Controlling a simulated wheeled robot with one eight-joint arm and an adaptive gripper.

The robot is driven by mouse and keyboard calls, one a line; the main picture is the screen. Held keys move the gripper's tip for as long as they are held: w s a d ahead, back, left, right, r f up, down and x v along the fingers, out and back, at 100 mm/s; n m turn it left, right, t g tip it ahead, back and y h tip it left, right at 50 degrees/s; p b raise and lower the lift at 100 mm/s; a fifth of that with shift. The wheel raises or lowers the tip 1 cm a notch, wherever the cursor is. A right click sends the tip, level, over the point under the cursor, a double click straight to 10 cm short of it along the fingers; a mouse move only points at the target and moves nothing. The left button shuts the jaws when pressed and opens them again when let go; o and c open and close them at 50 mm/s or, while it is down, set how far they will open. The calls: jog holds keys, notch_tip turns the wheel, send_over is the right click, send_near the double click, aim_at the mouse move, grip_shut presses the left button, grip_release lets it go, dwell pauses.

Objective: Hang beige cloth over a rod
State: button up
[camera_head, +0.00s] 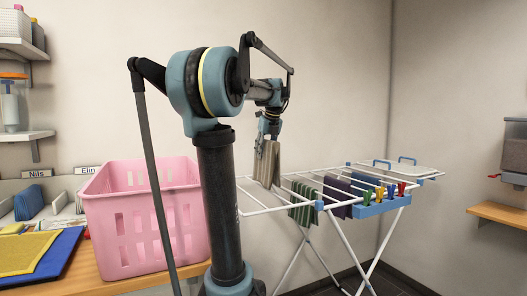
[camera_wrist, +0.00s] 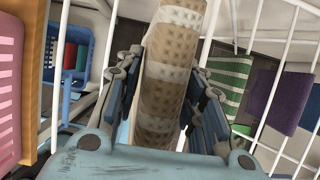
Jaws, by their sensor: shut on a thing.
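My gripper (camera_head: 268,136) is shut on the beige cloth (camera_head: 266,166), which hangs down from it in a narrow strip. The wrist view shows the beige cloth (camera_wrist: 180,50), with its checked pattern and paler bands, between the fingers of my gripper (camera_wrist: 165,105). The cloth is at the left part of the white drying rack (camera_head: 262,211), its lower end at about the height of the rods. I cannot tell whether it touches a rod. Rods run on both sides of it in the wrist view (camera_wrist: 208,35).
A green striped cloth (camera_head: 303,205), a purple cloth (camera_head: 338,190) and a darker cloth hang on the rack, right of the beige one. A blue peg basket (camera_head: 368,209) is at its front right. A pink laundry basket (camera_head: 130,235) stands on the wooden counter at left.

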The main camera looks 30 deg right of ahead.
notch_tip(320, 180, down, 20)
dwell(1.8)
jog(key=shift+a, duration=0.1)
jog(key=o, duration=1.2)
jog(key=v, duration=1.2)
jog(key=shift+f, duration=0.1)
